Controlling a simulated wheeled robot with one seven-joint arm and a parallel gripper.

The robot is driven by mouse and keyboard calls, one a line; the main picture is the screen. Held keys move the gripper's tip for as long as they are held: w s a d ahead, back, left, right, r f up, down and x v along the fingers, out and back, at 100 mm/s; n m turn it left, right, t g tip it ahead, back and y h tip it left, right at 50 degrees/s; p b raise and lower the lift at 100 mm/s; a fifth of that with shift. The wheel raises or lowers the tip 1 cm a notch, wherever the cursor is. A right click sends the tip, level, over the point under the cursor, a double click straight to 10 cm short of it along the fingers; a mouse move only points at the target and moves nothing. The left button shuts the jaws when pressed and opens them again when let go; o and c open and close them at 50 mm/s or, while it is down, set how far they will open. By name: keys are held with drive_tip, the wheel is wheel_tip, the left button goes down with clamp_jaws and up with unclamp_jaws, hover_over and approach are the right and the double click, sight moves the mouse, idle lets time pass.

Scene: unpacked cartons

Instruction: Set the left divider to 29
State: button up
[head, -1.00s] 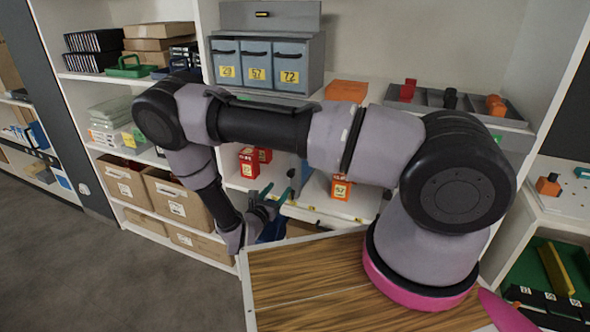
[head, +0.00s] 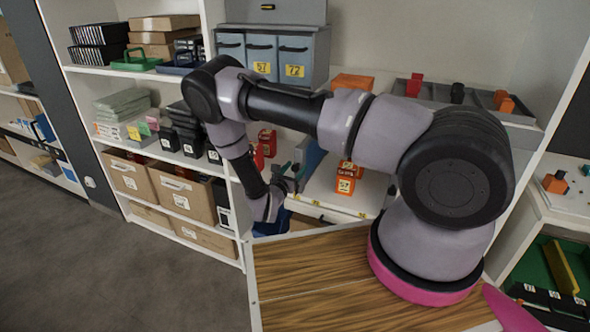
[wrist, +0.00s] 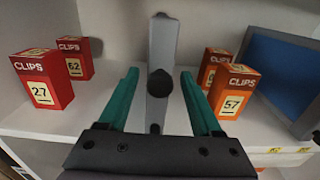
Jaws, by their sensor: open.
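A grey upright divider (wrist: 162,50) with a round black knob (wrist: 160,83) on its front stands on the shelf between red and orange clip boxes. In the head view the divider (head: 313,157) shows as a blue-grey panel beside my gripper (head: 292,172). My gripper (wrist: 159,76) is open, with one teal finger on each side of the divider and knob. I see gaps on both sides; I cannot tell how deep the knob sits between the fingers. A blue panel (wrist: 282,75) with a grey frame stands farther right, perhaps another divider. I cannot read any scale.
Red clip boxes marked 27 (wrist: 42,80) and 62 (wrist: 75,57) stand left of the divider. Orange clip boxes, the front one marked 57 (wrist: 233,92), stand close on its right. The shelf edge (head: 325,211) carries small yellow labels. Grey drawers (head: 262,55) are above.

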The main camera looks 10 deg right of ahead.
clamp_jaws()
idle(1.3)
drive_tip(key=shift+s, duration=0.1)
